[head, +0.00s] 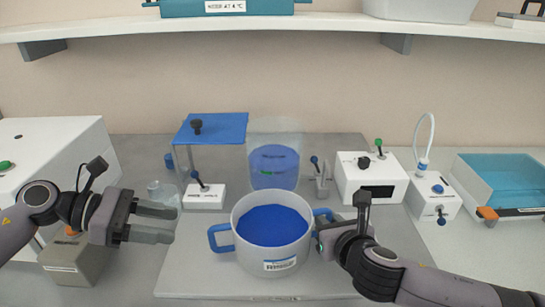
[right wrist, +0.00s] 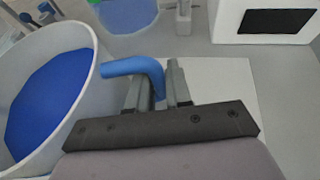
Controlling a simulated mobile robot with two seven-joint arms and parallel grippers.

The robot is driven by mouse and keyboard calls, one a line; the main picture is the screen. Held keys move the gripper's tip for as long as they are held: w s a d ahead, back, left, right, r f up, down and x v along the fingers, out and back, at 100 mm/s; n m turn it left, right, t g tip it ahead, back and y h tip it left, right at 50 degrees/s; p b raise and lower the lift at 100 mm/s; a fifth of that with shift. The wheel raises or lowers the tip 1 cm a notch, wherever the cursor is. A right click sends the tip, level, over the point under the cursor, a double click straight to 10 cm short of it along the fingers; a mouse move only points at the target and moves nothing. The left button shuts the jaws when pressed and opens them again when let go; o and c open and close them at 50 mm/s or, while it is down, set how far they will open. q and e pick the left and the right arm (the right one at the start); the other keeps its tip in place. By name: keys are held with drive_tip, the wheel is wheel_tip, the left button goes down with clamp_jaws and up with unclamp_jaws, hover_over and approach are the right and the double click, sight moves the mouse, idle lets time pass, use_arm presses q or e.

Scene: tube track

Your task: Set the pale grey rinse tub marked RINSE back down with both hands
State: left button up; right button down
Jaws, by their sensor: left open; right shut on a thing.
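The pale grey rinse tub (head: 243,252) has a blue handle on each side and blue liquid inside. Its front label is too small to read. It is at the front middle of the head view; whether its base touches the grey board is unclear. My right gripper (head: 321,232) is shut on the tub's right handle (right wrist: 134,66), which shows between the fingers in the right wrist view. My left gripper (head: 162,222) is open and empty, to the left of the tub's left handle (head: 217,240) and apart from it.
The grey board (head: 185,280) lies under the tub area. Behind stand a clear vessel with blue liquid (head: 273,165), a blue-topped stand (head: 212,128) and a white box (head: 370,180). A small clear bottle (head: 163,196) is behind my left gripper. A shelf (head: 270,22) runs above.

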use_arm(q)
drive_tip(key=shift+v, duration=1)
use_arm(e)
drive_tip(key=shift+r, duration=0.2)
drive_tip(key=c, duration=1)
unclamp_jaws()
drive_tip(key=shift+f, duration=0.1)
drive_tip(key=shift+o, duration=0.2)
drive_tip(key=shift+s, duration=0.1)
use_arm(q)
drive_tip(key=shift+r, duration=0.15)
use_arm(e)
drive_tip(key=shift+v, duration=3.5)
use_arm(q)
drive_tip(key=shift+s, duration=0.15)
use_arm(e)
drive_tip(key=shift+s, duration=0.1)
